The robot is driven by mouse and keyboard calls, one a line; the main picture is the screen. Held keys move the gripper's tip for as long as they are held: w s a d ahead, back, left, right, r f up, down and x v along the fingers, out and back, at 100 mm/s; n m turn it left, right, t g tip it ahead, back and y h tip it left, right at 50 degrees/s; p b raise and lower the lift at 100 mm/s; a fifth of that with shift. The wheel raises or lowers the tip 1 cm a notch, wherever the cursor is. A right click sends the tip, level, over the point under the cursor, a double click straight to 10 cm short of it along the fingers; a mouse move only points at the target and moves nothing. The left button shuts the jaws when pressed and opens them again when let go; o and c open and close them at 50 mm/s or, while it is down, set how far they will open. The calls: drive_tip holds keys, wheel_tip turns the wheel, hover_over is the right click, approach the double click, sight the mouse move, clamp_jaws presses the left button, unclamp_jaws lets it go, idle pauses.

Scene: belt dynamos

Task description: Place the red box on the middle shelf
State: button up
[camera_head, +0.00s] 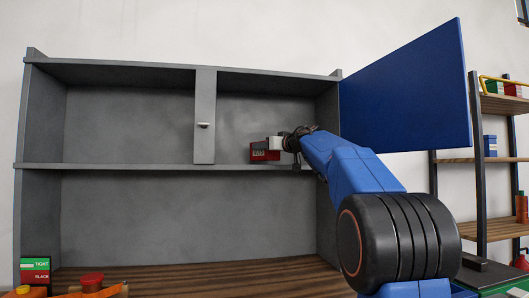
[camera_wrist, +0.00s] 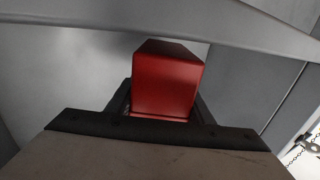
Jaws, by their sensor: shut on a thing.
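The red box (camera_head: 262,153) is held in my gripper (camera_head: 274,145) in the right part of the grey cabinet. It is level with the front edge of the middle shelf (camera_head: 130,166), a long grey board. I cannot tell whether the box touches the board. In the wrist view the red box (camera_wrist: 167,82) sits between the dark fingers of my gripper (camera_wrist: 163,104), which is shut on it. A grey board (camera_wrist: 75,27) crosses the picture beyond the box.
A narrow grey upright (camera_head: 204,110) with a handle divides the upper bay. The shelf left of it is empty. A wooden worktop (camera_head: 210,277) lies below. A rack (camera_head: 495,158) stands far right.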

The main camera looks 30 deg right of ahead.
drive_tip(key=shift+f, duration=0.7)
drive_tip(key=o, duration=1.7)
drive_tip(key=shift+f, duration=0.15)
drive_tip(key=shift+c, duration=0.2)
drive_tip(key=shift+s, duration=0.1)
drive_tip(key=s+d, duration=0.1)
drive_tip(key=s, duration=1)
drive_tip(key=shift+s+d, duration=0.2)
drive_tip(key=shift+s, duration=0.2)
